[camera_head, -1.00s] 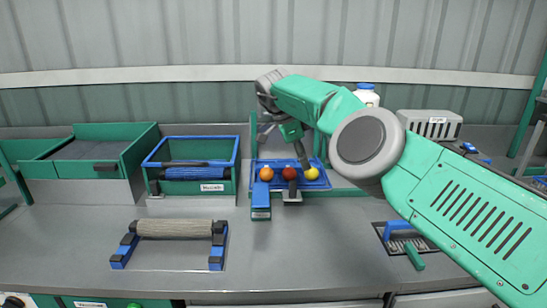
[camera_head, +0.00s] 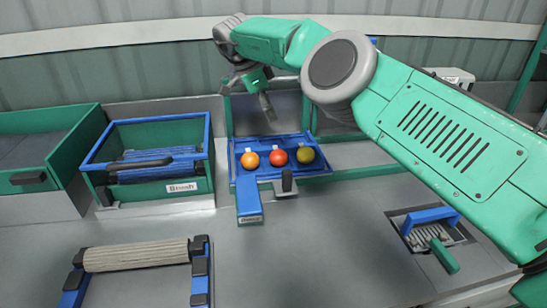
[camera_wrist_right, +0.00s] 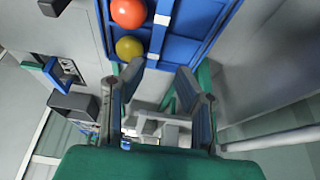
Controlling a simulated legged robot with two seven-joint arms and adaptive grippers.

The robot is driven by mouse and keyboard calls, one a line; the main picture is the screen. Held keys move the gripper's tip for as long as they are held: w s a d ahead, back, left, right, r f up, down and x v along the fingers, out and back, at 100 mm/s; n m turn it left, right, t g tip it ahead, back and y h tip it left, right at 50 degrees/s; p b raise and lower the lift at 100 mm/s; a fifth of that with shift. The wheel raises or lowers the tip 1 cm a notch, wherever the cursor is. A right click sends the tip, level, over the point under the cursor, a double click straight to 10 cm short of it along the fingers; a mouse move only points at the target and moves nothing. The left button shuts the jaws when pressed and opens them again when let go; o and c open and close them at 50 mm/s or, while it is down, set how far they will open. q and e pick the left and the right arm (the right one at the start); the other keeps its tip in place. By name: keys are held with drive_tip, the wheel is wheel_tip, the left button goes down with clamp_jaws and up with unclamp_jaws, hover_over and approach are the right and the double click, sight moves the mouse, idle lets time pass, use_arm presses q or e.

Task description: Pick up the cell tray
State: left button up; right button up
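The cell tray (camera_head: 317,167) is blue and stands on the grey bench in the middle of the head view. An orange tomato (camera_head: 250,160), a red tomato (camera_head: 277,156) and an olive-yellow tomato (camera_head: 305,156) sit in a row in it. In the right wrist view the blue tray (camera_wrist_right: 178,42) fills the upper middle. My right gripper (camera_head: 256,98) is above and behind the tray's left part. In the wrist view its two fingers (camera_wrist_right: 160,80) stand apart with nothing held between them. The left gripper is not in view.
A green-and-blue crate (camera_head: 150,187) and a green bin (camera_head: 60,165) stand to the left. A roller in a blue-ended frame (camera_head: 137,254) lies front left. A blue-handled tool (camera_head: 430,217) sits in a recess at the right. The front middle of the bench is clear.

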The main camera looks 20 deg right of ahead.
drive_tip(key=b, duration=0.1)
hover_over(282, 146)
drive_tip(key=a, duration=0.2)
drive_tip(key=f, duration=0.5)
drive_tip(key=shift+w+d+f, duration=0.1)
drive_tip(key=shift+d+f, duration=0.1)
drive_tip(key=shift+f, duration=0.1)
drive_tip(key=shift+a+f, duration=0.2)
drive_tip(key=shift+f, duration=0.55)
drive_tip(key=x, duration=0.4)
drive_tip(key=shift+d+b, duration=0.3)
drive_tip(key=shift+d, duration=0.05)
drive_tip(key=shift+d+f, duration=0.35)
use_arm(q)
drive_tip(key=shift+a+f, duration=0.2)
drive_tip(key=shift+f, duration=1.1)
use_arm(e)
drive_tip(key=shift+a+r, duration=0.1)
drive_tip(key=shift+a, duration=0.4)
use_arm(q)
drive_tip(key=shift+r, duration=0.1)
